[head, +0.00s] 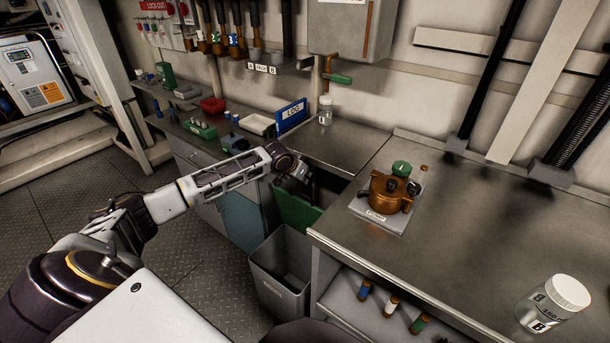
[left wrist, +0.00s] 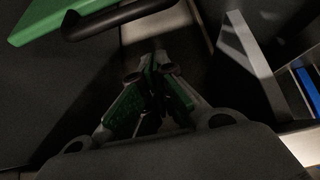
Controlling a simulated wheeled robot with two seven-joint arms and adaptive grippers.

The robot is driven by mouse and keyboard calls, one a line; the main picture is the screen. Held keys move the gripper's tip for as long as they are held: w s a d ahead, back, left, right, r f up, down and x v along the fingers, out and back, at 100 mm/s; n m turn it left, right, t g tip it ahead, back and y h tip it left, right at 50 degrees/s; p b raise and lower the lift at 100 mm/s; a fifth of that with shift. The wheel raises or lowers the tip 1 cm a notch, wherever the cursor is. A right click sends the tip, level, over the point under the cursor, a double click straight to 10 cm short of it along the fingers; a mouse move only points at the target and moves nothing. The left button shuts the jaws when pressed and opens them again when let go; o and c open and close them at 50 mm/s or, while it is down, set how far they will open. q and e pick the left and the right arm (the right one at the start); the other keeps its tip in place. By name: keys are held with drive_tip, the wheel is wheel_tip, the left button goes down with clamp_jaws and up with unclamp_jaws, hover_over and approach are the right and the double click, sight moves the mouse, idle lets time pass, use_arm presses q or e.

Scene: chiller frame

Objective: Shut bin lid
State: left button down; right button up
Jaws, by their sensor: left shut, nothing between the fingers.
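The grey bin (head: 281,272) stands on the floor in the gap between the benches, its top open. Its green lid (head: 298,212) is raised, standing tilted up at the bin's back edge. My left gripper (head: 308,190) is just above the lid's upper edge, partly hidden by its own wrist. In the left wrist view the left gripper (left wrist: 155,62) is shut and empty. A green panel, apparently the lid (left wrist: 62,18), shows at the top left with a black bar (left wrist: 118,17) beside it. The fingers look apart from both. My right gripper is not in view.
The right bench (head: 400,255) holds a copper pot (head: 389,194) on a grey plate and a clear jar (head: 553,304). Its open shelf holds several coloured cylinders. The back bench carries a blue LOG binder (head: 292,115). Floor left of the bin is clear.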

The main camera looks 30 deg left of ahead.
use_arm(q)
drive_tip(key=shift+s+a+f, duration=0.1)
drive_tip(key=shift+s+f, duration=0.15)
drive_tip(key=shift+s, duration=0.5)
drive_tip(key=shift+s+f, duration=0.25)
drive_tip(key=shift+s, duration=0.5)
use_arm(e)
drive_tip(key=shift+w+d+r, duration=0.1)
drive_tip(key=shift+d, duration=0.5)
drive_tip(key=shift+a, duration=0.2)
